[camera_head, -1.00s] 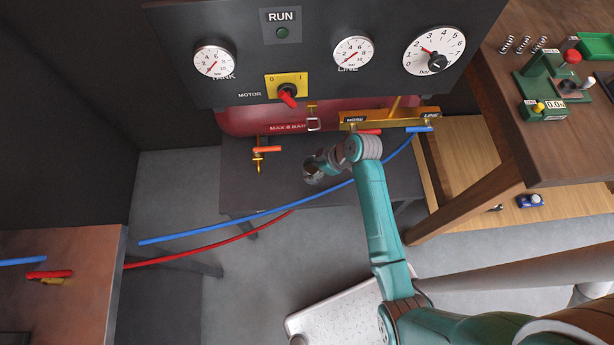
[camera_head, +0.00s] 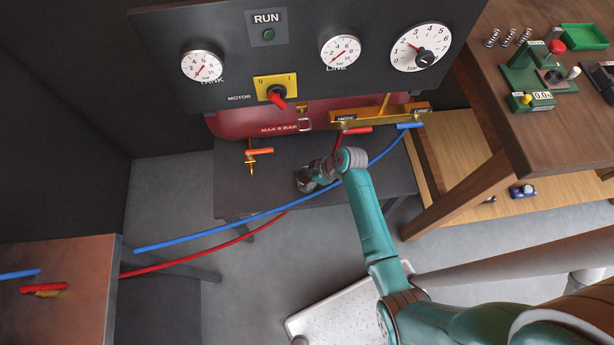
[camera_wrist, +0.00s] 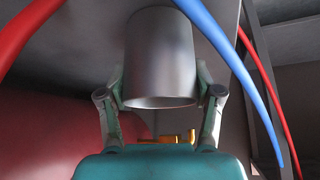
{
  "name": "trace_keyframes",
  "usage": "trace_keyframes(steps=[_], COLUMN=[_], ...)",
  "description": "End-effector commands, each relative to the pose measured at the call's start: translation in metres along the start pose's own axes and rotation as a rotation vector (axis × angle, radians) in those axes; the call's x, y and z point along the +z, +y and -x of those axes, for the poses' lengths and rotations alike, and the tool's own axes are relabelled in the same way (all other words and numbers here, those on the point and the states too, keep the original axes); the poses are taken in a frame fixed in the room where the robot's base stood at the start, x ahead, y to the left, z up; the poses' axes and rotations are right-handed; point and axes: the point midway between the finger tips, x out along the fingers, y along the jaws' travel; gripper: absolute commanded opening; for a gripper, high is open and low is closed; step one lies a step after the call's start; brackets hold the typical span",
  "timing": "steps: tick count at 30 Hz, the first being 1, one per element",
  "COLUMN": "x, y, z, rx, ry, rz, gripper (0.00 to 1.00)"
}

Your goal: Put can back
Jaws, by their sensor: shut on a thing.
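A plain grey metal can (camera_wrist: 158,58) fills the upper middle of the wrist view, with its rim facing the camera. My gripper (camera_wrist: 158,84) has one finger on each side of the can and is shut on it. In the head view my gripper (camera_head: 308,180) is a small dark shape over the dark low table (camera_head: 375,178), in front of the red tank (camera_head: 265,120). The can is hard to make out there. I cannot tell whether it touches the table.
A blue hose (camera_head: 225,228) crosses close by my gripper, and a red hose (camera_head: 205,259) runs below it. A valve with an orange handle (camera_head: 259,151) stands left of my gripper. A gauge panel (camera_head: 300,75) overhangs the tank. A wooden bench (camera_head: 500,180) stands right.

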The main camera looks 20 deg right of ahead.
Motion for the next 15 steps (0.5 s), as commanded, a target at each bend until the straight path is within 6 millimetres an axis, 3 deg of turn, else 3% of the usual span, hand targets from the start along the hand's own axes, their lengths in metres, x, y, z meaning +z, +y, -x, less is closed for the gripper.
trace_keyframes(steps=[1,3,4,15], x=[0.0003,0.0002,0.0002,-0.0016], y=[0.0,0.0,0.0,0.0003], z=[-0.0005,-0.0003,-0.0003,0.0022], rx=[0.0,0.0,0.0,0.001], ry=[0.0,0.0,0.0,0.001], rz=[0.0,0.0,0.0,0.0], gripper=[0.7,0.87,0.9,0.9])
